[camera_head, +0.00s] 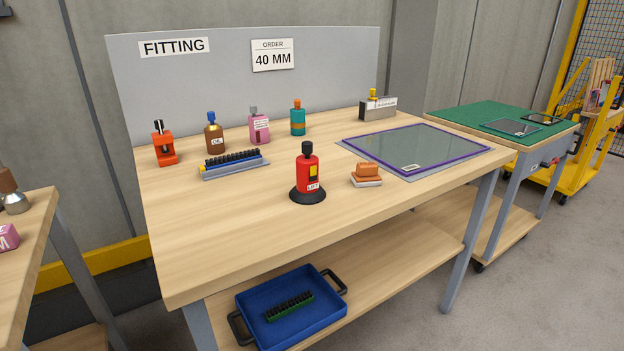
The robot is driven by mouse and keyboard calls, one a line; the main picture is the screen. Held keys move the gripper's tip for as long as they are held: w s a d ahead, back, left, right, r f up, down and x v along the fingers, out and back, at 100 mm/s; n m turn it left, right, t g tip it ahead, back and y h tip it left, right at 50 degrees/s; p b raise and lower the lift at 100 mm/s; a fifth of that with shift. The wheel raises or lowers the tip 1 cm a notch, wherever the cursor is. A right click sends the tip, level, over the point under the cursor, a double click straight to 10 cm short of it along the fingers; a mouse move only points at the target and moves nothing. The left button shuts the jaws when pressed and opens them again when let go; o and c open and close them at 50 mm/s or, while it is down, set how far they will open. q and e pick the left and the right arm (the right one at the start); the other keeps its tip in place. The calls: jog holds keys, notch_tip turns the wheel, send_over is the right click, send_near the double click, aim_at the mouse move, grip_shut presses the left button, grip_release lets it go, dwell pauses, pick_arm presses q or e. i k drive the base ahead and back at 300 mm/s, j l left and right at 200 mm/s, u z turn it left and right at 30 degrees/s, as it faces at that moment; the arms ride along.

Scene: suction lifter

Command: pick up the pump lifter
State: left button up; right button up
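The pump lifter (308,174) stands upright on the wooden workbench (230,240), near its front middle. It has a red body with a yellow patch and a "LIFT" label, a black knob on top and a wide black suction cup at its base. Nothing touches it. Neither of my grippers is in this view.
Left behind the lifter is a rack (233,164) of black pieces. Right of it are orange-and-white blocks (367,174) and a purple-edged glass pane (415,147). Several bottles and an orange clamp (164,144) line the back. A blue tray (290,306) sits on the lower shelf.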

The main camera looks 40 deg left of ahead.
aim_at(307, 190)
jog(key=u, duration=0.8)
